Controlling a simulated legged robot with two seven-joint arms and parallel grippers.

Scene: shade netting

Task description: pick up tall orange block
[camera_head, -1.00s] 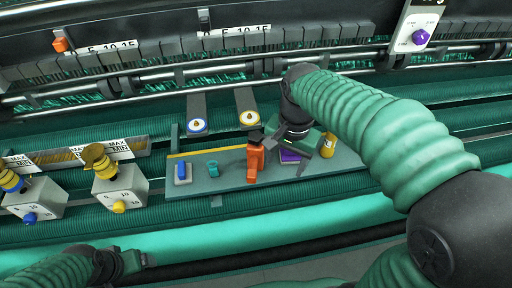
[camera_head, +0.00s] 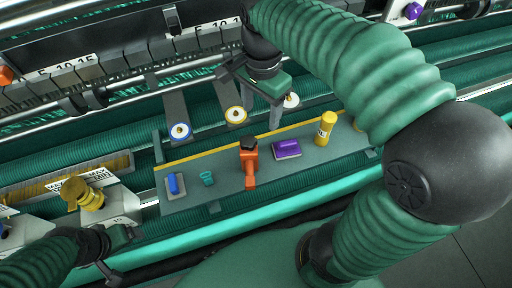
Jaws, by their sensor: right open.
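The tall orange block (camera_head: 249,166) has a dark top and stands on the grey-green shelf (camera_head: 215,168), between a small teal piece (camera_head: 207,178) and a purple block (camera_head: 287,149). My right gripper (camera_head: 260,98) is open and empty. It hangs above and behind the orange block, clear of it. My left gripper (camera_head: 120,252) is low at the left, far from the block; whether its jaws are apart is unclear.
A blue block (camera_head: 174,185) and a yellow cylinder (camera_head: 326,127) also stand on the shelf. Several levers with round discs lie behind it, one disc (camera_head: 236,115) near the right gripper. A yellow knob (camera_head: 83,194) sits at the left.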

